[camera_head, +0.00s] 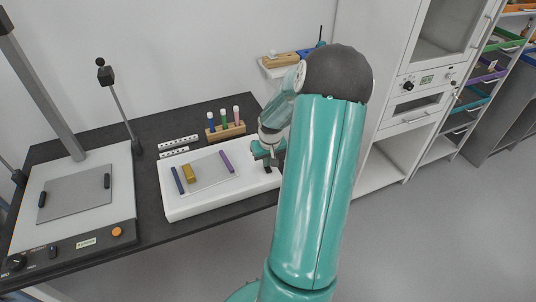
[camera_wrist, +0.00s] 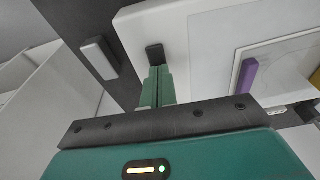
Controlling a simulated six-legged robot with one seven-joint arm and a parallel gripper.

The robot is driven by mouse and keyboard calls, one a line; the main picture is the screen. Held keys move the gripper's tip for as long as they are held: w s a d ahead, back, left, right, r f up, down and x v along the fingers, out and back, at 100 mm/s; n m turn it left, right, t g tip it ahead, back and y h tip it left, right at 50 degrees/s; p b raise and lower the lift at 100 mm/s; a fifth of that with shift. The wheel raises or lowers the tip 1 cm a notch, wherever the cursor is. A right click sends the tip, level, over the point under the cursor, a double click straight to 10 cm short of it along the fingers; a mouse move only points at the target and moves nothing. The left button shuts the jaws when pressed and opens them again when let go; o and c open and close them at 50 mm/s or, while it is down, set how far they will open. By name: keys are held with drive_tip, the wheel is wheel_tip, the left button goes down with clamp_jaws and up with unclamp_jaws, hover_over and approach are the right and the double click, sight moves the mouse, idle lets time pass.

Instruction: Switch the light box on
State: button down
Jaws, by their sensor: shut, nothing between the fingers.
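The light box (camera_head: 190,208) is a low white slab on the dark bench; its white edge also shows in the wrist view (camera_wrist: 205,60). A small black switch (camera_wrist: 155,53) sits near its rim in the wrist view. My gripper (camera_wrist: 160,72) is shut and empty, its green fingertips right at the switch; I cannot tell whether they touch it. In the head view my gripper (camera_head: 268,158) is over the box's right end, and the switch is hidden there. I cannot tell whether the panel is lit.
A wooden rack (camera_head: 225,131) with coloured-label vials stands behind. A device with a grey plate (camera_head: 75,198) is at left. White cabinets (camera_head: 385,160) stand at right.

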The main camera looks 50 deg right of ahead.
drive_tip(key=shift+f, duration=0.1)
idle(0.3)
drive_tip(key=shift+w+d+f+g+y, duration=0.1)
drive_tip(key=shift+w+f+g+y, duration=0.2)
drive_tip(key=shift+g, duration=0.1)
drive_tip(key=shift+w+d+f+g+y, duration=0.1)
drive_tip(key=shift+f+g+y, duration=0.4)
drive_tip(key=shift+g, duration=0.4)
drive_tip(key=shift+s+a, duration=0.35)
drive_tip(key=shift+s, duration=0.35)
drive_tip(key=w+d+r, duration=0.1)
drive_tip(key=w+r, duration=0.1)
drive_tip(key=r, duration=0.5)
drive_tip(key=w+d+r, duration=0.1)
drive_tip(key=r, duration=0.7)
drive_tip(key=shift+w, duration=0.4)
